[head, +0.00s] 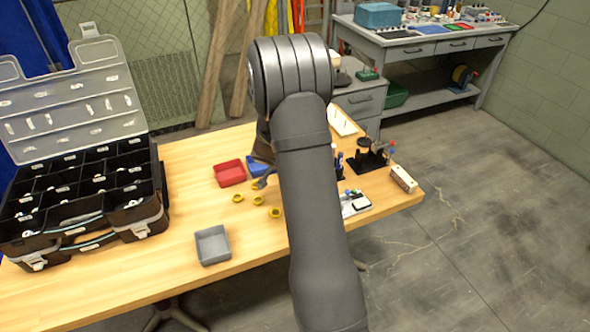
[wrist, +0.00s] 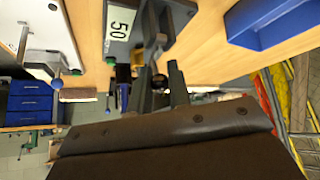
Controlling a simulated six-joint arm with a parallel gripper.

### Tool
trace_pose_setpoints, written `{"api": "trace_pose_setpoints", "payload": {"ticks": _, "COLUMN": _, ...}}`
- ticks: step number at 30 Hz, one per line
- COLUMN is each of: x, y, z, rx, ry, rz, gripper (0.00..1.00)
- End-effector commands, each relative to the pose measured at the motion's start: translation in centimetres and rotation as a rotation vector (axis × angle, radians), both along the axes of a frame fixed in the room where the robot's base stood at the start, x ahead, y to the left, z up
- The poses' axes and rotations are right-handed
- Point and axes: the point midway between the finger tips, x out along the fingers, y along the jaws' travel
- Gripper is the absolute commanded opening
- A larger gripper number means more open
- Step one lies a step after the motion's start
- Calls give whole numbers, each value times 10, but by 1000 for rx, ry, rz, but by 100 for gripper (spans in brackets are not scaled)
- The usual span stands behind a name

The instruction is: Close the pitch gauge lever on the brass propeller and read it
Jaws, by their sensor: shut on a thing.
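My gripper (wrist: 156,70) shows in the wrist view with its two dark fingers shut on a small dark part (wrist: 159,81). Only a little of this part shows, and I cannot tell what it is. A grey device with a white "50" label (wrist: 122,22) lies just beyond the fingers. In the head view my arm covers the middle of the bench, and the fingertips are not clear. I cannot make out the brass propeller or the pitch gauge lever in either view.
A wooden bench (head: 170,270) holds a red tray (head: 230,173), a grey tray (head: 212,246), several yellow rings and an open organizer case (head: 75,150). A blue tray (wrist: 270,22) is near the gripper. A black stand (head: 368,161) and a block (head: 403,179) are at the right edge.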

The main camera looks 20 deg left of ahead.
Motion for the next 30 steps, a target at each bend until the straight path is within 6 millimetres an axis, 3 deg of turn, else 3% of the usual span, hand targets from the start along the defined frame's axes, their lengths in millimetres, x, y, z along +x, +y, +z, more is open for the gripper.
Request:
{"api": "trace_pose_setpoints", "payload": {"ticks": 18, "x": -6, "y": 2, "z": -2, "rx": -84, "ry": -79, "rz": -1, "gripper": 0}}
{"api": "trace_pose_setpoints", "payload": {"ticks": 19, "x": -6, "y": 2, "z": -2, "rx": -83, "ry": -79, "rz": -2, "gripper": 19}}
{"api": "trace_pose_setpoints", "payload": {"ticks": 22, "x": -6, "y": 2, "z": -2, "rx": -83, "ry": -79, "rz": -1, "gripper": 37}}
{"api": "trace_pose_setpoints", "payload": {"ticks": 30, "x": -5, "y": 3, "z": 0, "rx": -80, "ry": -83, "rz": 0, "gripper": 37}}
